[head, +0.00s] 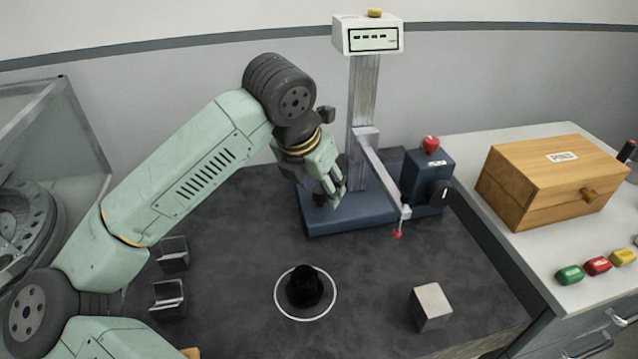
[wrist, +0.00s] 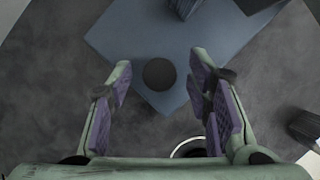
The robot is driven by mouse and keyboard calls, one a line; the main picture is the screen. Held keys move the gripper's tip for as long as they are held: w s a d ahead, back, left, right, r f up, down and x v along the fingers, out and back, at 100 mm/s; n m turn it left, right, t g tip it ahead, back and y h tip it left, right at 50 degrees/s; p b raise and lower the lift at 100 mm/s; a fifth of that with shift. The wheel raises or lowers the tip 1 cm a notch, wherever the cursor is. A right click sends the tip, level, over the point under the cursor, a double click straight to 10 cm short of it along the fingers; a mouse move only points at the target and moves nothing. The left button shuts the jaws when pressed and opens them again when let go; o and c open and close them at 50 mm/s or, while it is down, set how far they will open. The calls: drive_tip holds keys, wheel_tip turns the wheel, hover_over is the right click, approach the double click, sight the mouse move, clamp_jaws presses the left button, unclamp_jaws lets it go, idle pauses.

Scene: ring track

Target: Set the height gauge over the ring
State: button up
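The height gauge has a blue base (head: 340,222), an upright grey column (head: 362,95), a white display head (head: 368,38) and a side arm ending in a red tip (head: 397,234). A white ring (head: 279,305) lies on the dark table around a short black post; part of it shows at the bottom of the wrist view (wrist: 180,147). The gauge stands behind the ring, apart from it. My gripper (head: 335,198) is above the front left of the blue base. In the wrist view its fingers (wrist: 163,95) are spread, with a dark round knob (wrist: 159,74) between and below them. No contact shows.
A grey block (head: 432,305) stands right of the ring, and two dark notched blocks (head: 170,298) stand left. A dark blue box with a red knob (head: 430,144) is beside the gauge. A wooden box (head: 550,180) sits on the right counter.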

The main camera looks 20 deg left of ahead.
clamp_jaws()
idle(0.4)
